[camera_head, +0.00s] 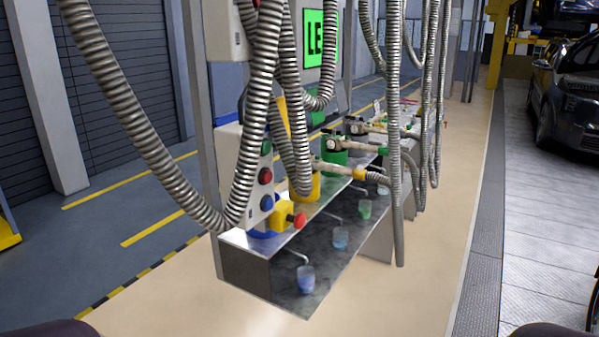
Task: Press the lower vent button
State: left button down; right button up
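A white control panel (228,160) stands at the near end of the metal bench. Its face has a green button (266,147) at the top, a red button (265,175) in the middle and a blue button (267,202) at the bottom. A yellow box (281,214) with a red mushroom-shaped button (299,221) sits just below the panel. I cannot read any label that tells which is the lower vent button. A grey ribbed hose partly covers the panel's face. Neither of my grippers shows in this view.
Several ribbed hoses (128,112) hang in front of the panel and bench (247,272). Cups stand along the bench's front, including a blue one (306,279). A green screen (313,38) hangs above. The beige floor (400,300) in front is clear. A dark car (566,100) stands far right.

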aim_at(268, 203)
jog(key=i+l+u, duration=0.1)
jog(key=i+l, duration=0.4)
jog(key=l, duration=0.2)
jog(key=i+l+u, duration=0.15)
jog(key=l, duration=0.25)
jog(key=i, duration=0.1)
